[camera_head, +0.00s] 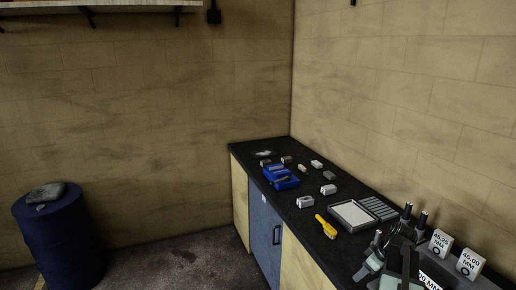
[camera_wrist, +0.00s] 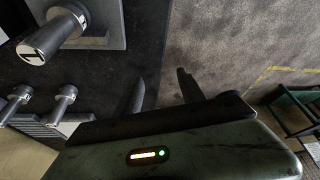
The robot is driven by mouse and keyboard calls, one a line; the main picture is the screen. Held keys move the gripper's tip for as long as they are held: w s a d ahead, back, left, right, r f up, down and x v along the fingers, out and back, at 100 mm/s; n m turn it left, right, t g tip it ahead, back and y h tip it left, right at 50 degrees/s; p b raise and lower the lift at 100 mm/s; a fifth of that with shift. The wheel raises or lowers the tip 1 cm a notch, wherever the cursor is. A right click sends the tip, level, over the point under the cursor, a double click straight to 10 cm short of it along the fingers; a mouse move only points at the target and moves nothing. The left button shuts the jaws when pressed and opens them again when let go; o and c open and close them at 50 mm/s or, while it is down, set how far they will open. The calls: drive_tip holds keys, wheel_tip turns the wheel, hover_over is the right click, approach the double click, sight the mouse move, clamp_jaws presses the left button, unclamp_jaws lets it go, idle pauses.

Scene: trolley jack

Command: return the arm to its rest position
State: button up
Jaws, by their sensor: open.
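My gripper (camera_wrist: 161,88) shows in the wrist view with its two dark fingers apart. Nothing shows between them. They lie across the line between the dark bench top (camera_wrist: 128,40) and the grey floor (camera_wrist: 215,35). A grey knob marked 1 (camera_wrist: 55,36) on a grey plate is to the left of the fingers, apart from them.
In the head view, the bench holds a blue holder (camera_head: 280,177), a yellow-handled tool (camera_head: 326,227), a tray (camera_head: 354,215), several small blocks and labelled blocks (camera_head: 441,243). A blue drum (camera_head: 60,240) stands left. Floor (camera_head: 185,262) between is clear.

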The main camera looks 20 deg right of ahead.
drive_tip(key=w+a+f+n+g+b, duration=0.1)
drive_tip(key=w+a+f, duration=0.15)
drive_tip(key=a, duration=0.65)
drive_tip(key=w+a+f+n+b, duration=0.2)
drive_tip(key=w+a, duration=0.2)
drive_tip(key=a, duration=0.6)
drive_tip(key=w+a+f+n+g+b, duration=0.1)
drive_tip(key=w+a+f, duration=0.15)
drive_tip(key=a, duration=0.65)
drive_tip(key=s+a+f+m+g+b, duration=0.1)
drive_tip(key=s+a+m, duration=0.2)
drive_tip(key=a, duration=0.4)
drive_tip(key=s+a+f+m+g+h+b, duration=0.1)
drive_tip(key=s+a+m+b, duration=0.1)
drive_tip(key=a+m, duration=0.3)
drive_tip(key=shift+s+a+f+h, duration=0.3)
drive_tip(key=shift+s+a, duration=0.35)
drive_tip(key=shift+a, duration=0.4)
